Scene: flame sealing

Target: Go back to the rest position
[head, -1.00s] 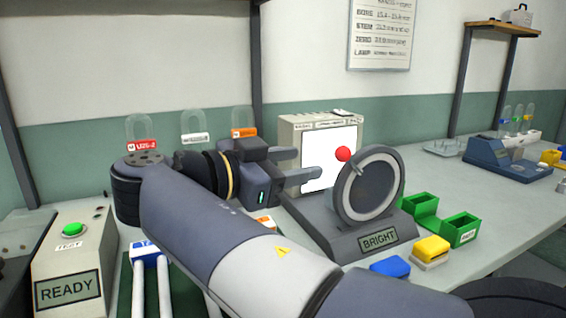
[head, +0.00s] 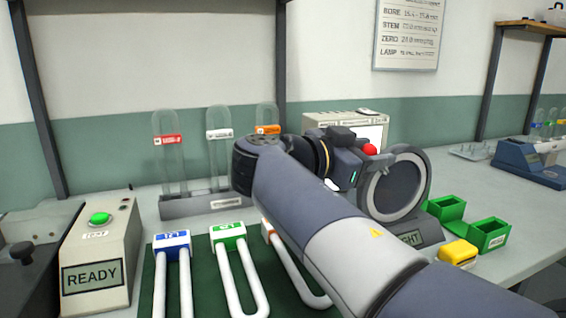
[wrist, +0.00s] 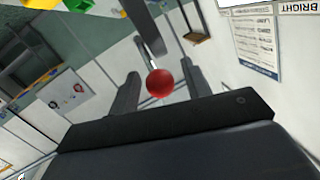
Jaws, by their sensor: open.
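My gripper (head: 346,160) is in front of the screen box, at the left of the round ring device (head: 423,180); its fingers are mostly hidden in the head view. In the wrist view my gripper (wrist: 158,70) has its two fingers apart. A red ball (wrist: 160,83) on a thin grey rod shows between them, and I cannot tell whether it touches either finger. The red ball (head: 370,149) shows just beyond the gripper in the head view. The plate on the ring device is partly covered by my arm.
Capped glass tubes (head: 218,155) stand in a rack behind my arm. White U-tubes (head: 240,285) lie on a green mat. The READY box (head: 95,260) stands at the left. Green bins (head: 487,233) and a yellow block (head: 458,252) are at the right.

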